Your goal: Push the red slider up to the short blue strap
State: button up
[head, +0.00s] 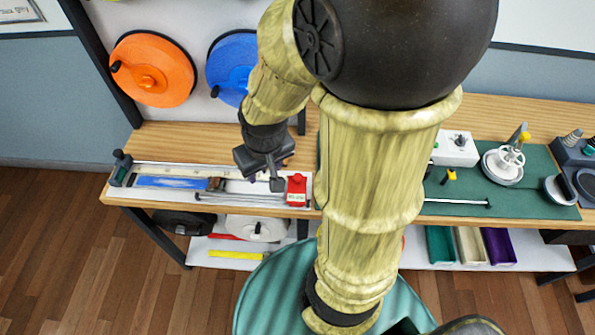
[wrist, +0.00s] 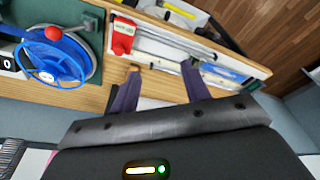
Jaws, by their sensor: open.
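The red slider (head: 297,190) sits at the right end of a pale metal track on the bench, at the left of the head view. It also shows in the wrist view (wrist: 122,38). The short blue strap (head: 165,183) lies flat toward the left end of the same track; part of it shows in the wrist view (wrist: 222,76). My gripper (head: 264,182) is over the track between strap and slider, nearer the slider. In the wrist view its fingers (wrist: 160,66) are spread and empty. The left fingertip there appears just short of the slider; contact cannot be told.
A dark clamp post (head: 121,167) stands at the track's left end. A thin rod (head: 240,200) runs along its front edge. An orange reel (head: 152,70) and a blue reel (head: 232,68) hang behind. A blue handwheel (wrist: 55,58) stands beyond the slider.

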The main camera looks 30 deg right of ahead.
aim_at(298, 176)
jog(key=w+d+n+g+p, duration=0.2)
jog(key=w+d+p, duration=0.2)
jog(key=d, duration=0.7)
jog(key=shift+w+d+r, duration=0.15)
jog(key=shift+w+d, duration=0.15)
jog(key=shift+w, duration=0.5)
notch_tip(298, 176, down, 18)
jog(key=shift+r+b, duration=0.25)
jog(key=shift+b, duration=0.6)
grip_shut()
